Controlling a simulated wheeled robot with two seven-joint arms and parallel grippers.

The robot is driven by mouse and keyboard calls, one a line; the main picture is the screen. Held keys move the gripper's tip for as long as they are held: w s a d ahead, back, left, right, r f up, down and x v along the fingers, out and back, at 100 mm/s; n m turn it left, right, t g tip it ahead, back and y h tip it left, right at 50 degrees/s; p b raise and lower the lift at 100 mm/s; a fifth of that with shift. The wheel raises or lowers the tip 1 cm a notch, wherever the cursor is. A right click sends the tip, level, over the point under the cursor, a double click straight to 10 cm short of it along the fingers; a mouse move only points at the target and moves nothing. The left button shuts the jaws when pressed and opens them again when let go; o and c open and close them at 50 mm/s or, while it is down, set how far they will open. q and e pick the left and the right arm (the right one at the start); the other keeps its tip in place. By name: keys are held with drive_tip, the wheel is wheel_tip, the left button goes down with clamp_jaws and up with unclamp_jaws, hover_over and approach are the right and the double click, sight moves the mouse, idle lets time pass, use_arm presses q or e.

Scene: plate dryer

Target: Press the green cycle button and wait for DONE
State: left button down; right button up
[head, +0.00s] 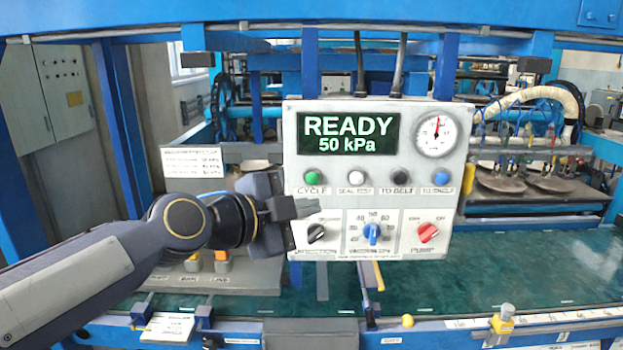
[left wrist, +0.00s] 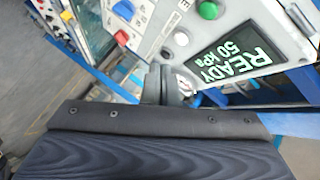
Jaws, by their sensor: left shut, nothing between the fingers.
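The control panel (head: 470,190) is a pale box in the middle of the head view. Its display (head: 348,133) reads READY and 50 kPa. The green CYCLE button (head: 312,177) is at the left of the button row; it also shows in the left wrist view (left wrist: 209,10). My left gripper (head: 308,207) is shut and empty in front of the panel's lower left, a little below the green button. In the left wrist view its fingers (left wrist: 162,84) point at the panel. I cannot tell whether they touch it. My right gripper is not in view.
White (head: 355,178), black (head: 398,178) and blue (head: 441,178) buttons continue the row. Black (head: 316,233), blue (head: 372,233) and red (head: 428,232) knobs sit below. A gauge (head: 436,135) is at upper right. A green table surface (head: 500,265) extends behind and below the panel.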

sight(306, 185)
use_arm(q)
drive_tip(key=shift+w+p, duration=0.45)
drive_tip(key=shift+w, duration=3.55)
drive_tip(key=shift+w, duration=0.15)
drive_tip(key=shift+w, duration=0.3)
